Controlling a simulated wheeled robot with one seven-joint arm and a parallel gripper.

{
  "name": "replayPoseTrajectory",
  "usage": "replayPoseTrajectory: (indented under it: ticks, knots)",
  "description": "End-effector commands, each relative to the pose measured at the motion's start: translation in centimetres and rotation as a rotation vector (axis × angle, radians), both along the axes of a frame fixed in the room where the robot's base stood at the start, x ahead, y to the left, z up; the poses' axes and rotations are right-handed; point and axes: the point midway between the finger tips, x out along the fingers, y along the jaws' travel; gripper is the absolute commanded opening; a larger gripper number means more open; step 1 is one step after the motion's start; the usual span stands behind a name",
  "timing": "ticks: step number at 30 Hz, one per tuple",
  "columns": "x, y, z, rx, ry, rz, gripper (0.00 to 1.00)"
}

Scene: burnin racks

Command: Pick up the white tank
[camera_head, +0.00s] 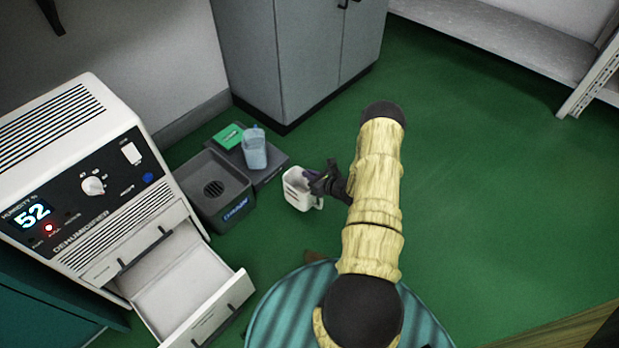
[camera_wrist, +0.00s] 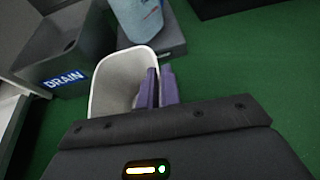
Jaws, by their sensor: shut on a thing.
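The white tank (camera_head: 297,192) is a small open-topped container on or just above the green floor, in the middle of the head view. It also shows in the wrist view (camera_wrist: 112,80), with its open top facing the camera. My gripper (camera_head: 316,182) reaches it from the right. In the wrist view the purple fingers of my gripper (camera_wrist: 157,88) are shut on the tank's right wall, one finger inside the rim and one outside. I cannot tell whether the tank is clear of the floor.
A dark drain bin (camera_head: 215,190) stands left of the tank. Behind is a low grey platform (camera_head: 272,172) with a blue pitcher (camera_head: 254,150) and green box (camera_head: 229,136). A dehumidifier (camera_head: 90,185) with its drawer (camera_head: 185,290) open is at left. Floor at right is clear.

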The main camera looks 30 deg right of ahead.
Motion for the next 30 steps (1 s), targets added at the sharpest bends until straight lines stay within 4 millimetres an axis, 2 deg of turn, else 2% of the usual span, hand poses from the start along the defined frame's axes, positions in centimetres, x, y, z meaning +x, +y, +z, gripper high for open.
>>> replayPoseTrajectory:
  ticks: [1,3,9,13,30]
  knots:
    - [0.0,-0.1,1.8,0.0,-0.002,-0.001,0.0]
    - [0.0,-0.1,3.0,0.0,-0.001,-0.001,0.0]
    - [0.0,0.0,5.5,0.0,0.0,0.0,0.0]
    - [0.0,0.0,6.0,0.0,0.0,0.0,0.0]
    - [0.0,0.0,6.0,-0.001,0.0,0.001,0.0]
